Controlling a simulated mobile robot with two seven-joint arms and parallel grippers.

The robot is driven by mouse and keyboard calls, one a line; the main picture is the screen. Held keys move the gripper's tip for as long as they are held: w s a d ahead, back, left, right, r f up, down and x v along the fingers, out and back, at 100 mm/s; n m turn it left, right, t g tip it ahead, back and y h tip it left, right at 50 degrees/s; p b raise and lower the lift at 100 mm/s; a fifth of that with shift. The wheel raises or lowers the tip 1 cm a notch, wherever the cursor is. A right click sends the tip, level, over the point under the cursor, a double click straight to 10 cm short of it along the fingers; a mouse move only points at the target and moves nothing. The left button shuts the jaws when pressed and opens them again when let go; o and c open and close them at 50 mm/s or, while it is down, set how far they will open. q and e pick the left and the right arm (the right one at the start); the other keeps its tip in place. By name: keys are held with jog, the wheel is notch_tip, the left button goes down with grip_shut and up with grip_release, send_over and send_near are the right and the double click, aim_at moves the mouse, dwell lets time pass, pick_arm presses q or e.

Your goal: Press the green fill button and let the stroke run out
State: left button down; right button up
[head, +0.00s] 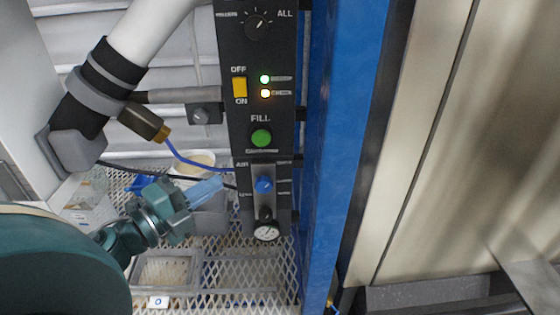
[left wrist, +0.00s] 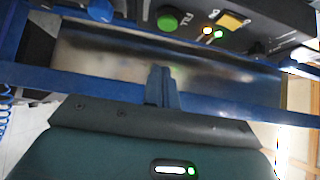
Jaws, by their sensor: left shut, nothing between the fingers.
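The green fill button (head: 261,138) sits on the black control panel (head: 240,115), under the word FILL. It also shows at the top of the left wrist view (left wrist: 168,20), beyond my fingertips. My left gripper (head: 206,192) is shut and empty, below and to the left of the button and apart from it. Its closed fingers also show in the left wrist view (left wrist: 161,85). The yellow switch (head: 239,87) and two lit lamps (head: 265,86), one green and one orange, are above the button. My right gripper is not in view.
A blue post (head: 345,140) stands right of the panel. A hose (head: 185,158) and a pipe end hang at left. A mesh shelf with trays (head: 165,270) lies below.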

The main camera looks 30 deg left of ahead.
pick_arm(q)
jog(key=shift+d+r+m, duration=0.1)
jog(key=shift+r+m, duration=0.15)
jog(key=shift+m, duration=0.05)
jog(key=p, duration=0.1)
send_near(268, 140)
jog(key=w+d, duration=0.2)
jog(key=d, duration=0.1)
jog(key=shift+w+a, duration=0.4)
jog(key=shift+w, duration=0.45)
jog(key=shift+w+a, duration=0.45)
jog(key=shift+w, duration=0.35)
